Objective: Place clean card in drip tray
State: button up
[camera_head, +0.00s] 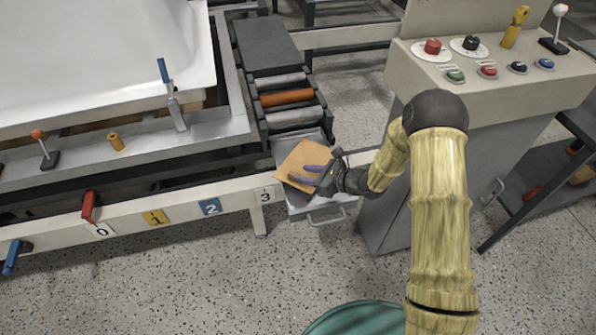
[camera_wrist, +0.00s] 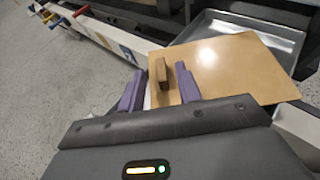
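The tan card (camera_head: 297,157) lies over the drip tray, a shallow grey metal tray (camera_head: 310,206) with a front handle, below the end of the roller track. In the wrist view the card (camera_wrist: 235,70) has a small brown upright tab (camera_wrist: 162,76) and covers much of the tray (camera_wrist: 262,32). Whether it rests on the tray floor or on the rim I cannot tell. My gripper (camera_head: 308,174) is at the card, its purple fingers apart. In the wrist view my gripper (camera_wrist: 159,72) has the tab between its fingertips, with gaps visible on both sides.
The roller track (camera_head: 287,97) stands behind the tray. A control console (camera_head: 480,85) with buttons is close on the right. A numbered rail (camera_head: 170,212) with a red lever (camera_head: 89,206) runs left. A white tub shell (camera_head: 100,45) is at back left. Front floor is mostly clear.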

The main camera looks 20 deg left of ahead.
jog(key=p+v, duration=0.1)
jog(key=v, duration=0.6)
jog(key=shift+d, duration=0.25)
jog(key=shift+s+r, duration=0.1)
jog(key=shift+r, duration=0.05)
jog(key=s+d+r+n+g+h, duration=0.2)
jog(key=s+d+r+n+h, duration=0.15)
jog(key=s+n, duration=0.2)
jog(key=s+d+r+n+g+h, duration=0.2)
jog(key=s+d+r+n+g, duration=0.15)
jog(key=s, duration=0.25)
jog(key=s+d+r+n+t+h, duration=0.2)
jog(key=d+r+n+h, duration=0.1)
jog(key=d, duration=0.5)
jog(key=s+d+r+n+t+h, duration=0.3)
jog(key=d+r+n+h, duration=0.1)
jog(key=d+n, duration=0.4)
jog(key=shift+s+r+n, duration=0.25)
jog(key=shift+r+n, duration=0.05)
jog(key=shift+r, duration=0.25)
jog(key=shift+h, duration=0.25)
